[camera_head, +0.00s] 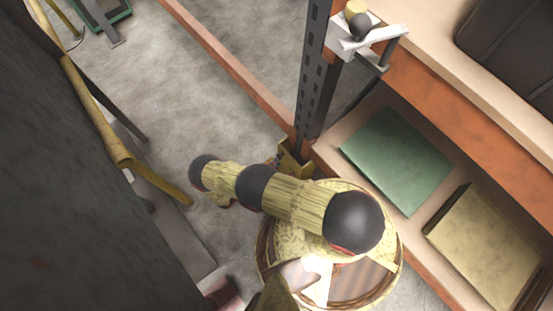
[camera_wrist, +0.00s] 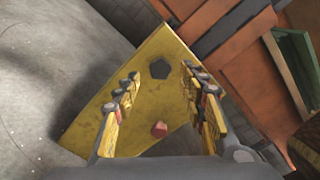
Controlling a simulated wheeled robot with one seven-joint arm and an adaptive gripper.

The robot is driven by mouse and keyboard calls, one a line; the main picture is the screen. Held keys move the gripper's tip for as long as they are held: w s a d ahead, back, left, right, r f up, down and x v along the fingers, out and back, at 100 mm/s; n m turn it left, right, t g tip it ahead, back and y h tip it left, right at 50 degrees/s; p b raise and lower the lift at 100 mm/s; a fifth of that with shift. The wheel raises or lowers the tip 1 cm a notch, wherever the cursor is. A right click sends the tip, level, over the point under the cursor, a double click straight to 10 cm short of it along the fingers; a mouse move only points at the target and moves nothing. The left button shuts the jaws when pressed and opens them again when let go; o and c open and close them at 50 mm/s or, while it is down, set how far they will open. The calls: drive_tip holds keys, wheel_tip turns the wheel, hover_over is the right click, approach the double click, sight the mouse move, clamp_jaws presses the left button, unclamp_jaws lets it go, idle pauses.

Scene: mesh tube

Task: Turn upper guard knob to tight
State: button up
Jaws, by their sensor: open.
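In the wrist view a yellow guard plate (camera_wrist: 140,60) fills the middle, tilted in the picture. A dark, roughly five-sided knob (camera_wrist: 160,68) sits on its upper part, and a smaller red knob or bolt head (camera_wrist: 159,129) sits lower down. My gripper (camera_wrist: 160,76) is open, with its two yellow-and-grey fingers on either side of the dark knob in the picture. I cannot tell whether they touch it or how far off it is. In the head view part of the yellow guard (camera_head: 292,160) shows at the foot of the rack post; the knobs and fingers cannot be made out there.
A dark rack post (camera_head: 310,80) rises beside the guard, with an orange floor-level beam (camera_head: 235,70) running away. Shelves on the right hold a green box (camera_head: 395,160) and a yellowish box (camera_head: 480,245). A white bracket (camera_head: 345,35) juts above. A dark panel (camera_head: 70,200) stands left.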

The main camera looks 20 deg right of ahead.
sight(280, 155)
drive_tip(key=x, duration=0.3)
drive_tip(key=shift+w+d, duration=0.1)
drive_tip(key=shift+d, duration=0.1)
drive_tip(key=shift+c, duration=0.5)
clamp_jaws()
